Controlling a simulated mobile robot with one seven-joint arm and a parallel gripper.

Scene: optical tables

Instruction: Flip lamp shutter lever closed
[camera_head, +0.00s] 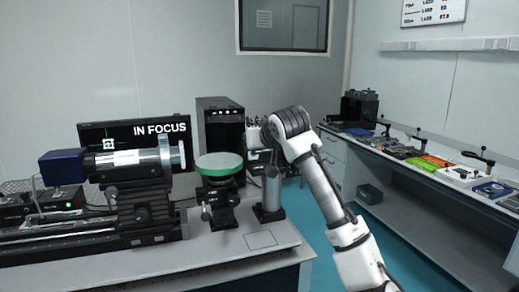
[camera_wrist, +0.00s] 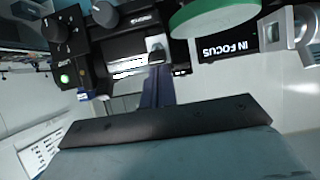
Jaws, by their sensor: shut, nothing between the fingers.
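The shutter lever cannot be made out there. In the wrist view, the closed fingers (camera_wrist: 157,85) point up the picture at a small silver piece (camera_wrist: 155,44) on a dark housing, possibly the lever. Whether they touch it is unclear. The fingers hold nothing.
A green-topped round stage (camera_head: 219,163) stands left of my gripper. Further left are a horizontal barrel (camera_head: 125,160) and a monitor reading "IN FOCUS" (camera_head: 160,130). A black box with knobs (camera_wrist: 70,35) shows in the wrist view. A side bench (camera_head: 420,160) holds several tools.

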